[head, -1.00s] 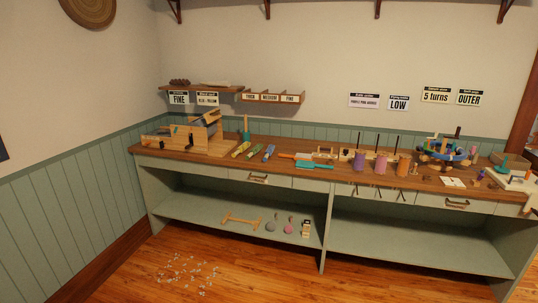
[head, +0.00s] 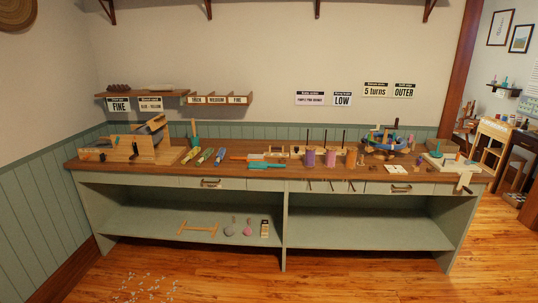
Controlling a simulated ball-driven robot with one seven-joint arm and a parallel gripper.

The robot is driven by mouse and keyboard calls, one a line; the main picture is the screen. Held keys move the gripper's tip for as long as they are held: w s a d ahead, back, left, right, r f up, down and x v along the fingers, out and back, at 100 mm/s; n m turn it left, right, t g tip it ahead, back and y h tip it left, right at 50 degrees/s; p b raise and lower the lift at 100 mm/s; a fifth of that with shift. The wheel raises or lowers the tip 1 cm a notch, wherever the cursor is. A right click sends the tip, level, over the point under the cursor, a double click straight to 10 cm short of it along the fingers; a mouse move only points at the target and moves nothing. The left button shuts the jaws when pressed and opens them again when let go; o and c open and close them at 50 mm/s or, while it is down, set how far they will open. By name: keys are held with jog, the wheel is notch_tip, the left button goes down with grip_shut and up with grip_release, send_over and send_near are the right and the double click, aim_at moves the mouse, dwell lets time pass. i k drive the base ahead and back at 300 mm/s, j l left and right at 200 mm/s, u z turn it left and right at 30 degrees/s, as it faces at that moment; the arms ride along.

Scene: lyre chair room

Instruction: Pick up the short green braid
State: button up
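I cannot pick out a short green braid for certain at this distance. Several small elongated things lie side by side on the workbench (head: 130,165), left of its middle: a yellow-green one (head: 190,155), a greenish one (head: 205,156) and a blue one (head: 220,156). A flat teal thing (head: 267,166) lies to their right near the front edge. They are too small to tell what they are. My gripper is not in view.
A wooden device (head: 130,145) stands at the bench's left end. White scraps (head: 145,288) litter the floor at left. The floor before the bench is otherwise clear.

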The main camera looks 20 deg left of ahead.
aim_at(206, 155)
jog(key=i+j, duration=0.2)
jog(key=j, duration=0.2)
jog(key=i+j, duration=0.2)
jog(key=j, duration=0.25)
jog(key=i+j, duration=0.2)
jog(key=j, duration=0.2)
jog(key=i+j+u, duration=0.1)
jog(key=j, duration=0.35)
jog(key=i+j, duration=0.5)
jog(key=j, duration=0.3)
